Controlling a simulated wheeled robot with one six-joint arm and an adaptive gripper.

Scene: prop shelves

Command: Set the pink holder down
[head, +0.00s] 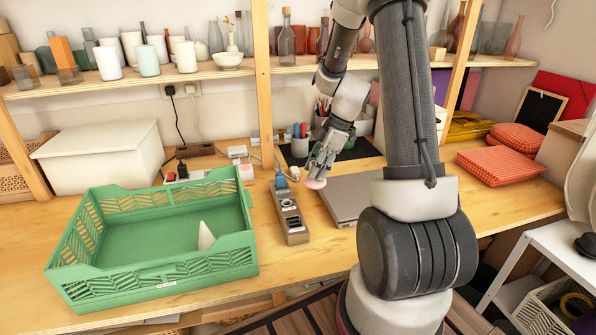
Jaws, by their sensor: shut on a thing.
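My gripper (318,174) is shut on a small pink holder (315,184), which shows at its fingertips. The gripper points down over the wooden worktop. The holder is between a grey and brown switch box (290,213) and the left edge of a grey laptop (352,193). I cannot tell whether the holder touches the surface below it. The fingers hide much of the holder.
A green crate (70,243) with a white piece inside stands at the left, and a white lidded box (102,160) behind it. Red checked cushions (500,165) lie at the right. Shelves of vases are above. Bare worktop (265,222) shows between crate and switch box.

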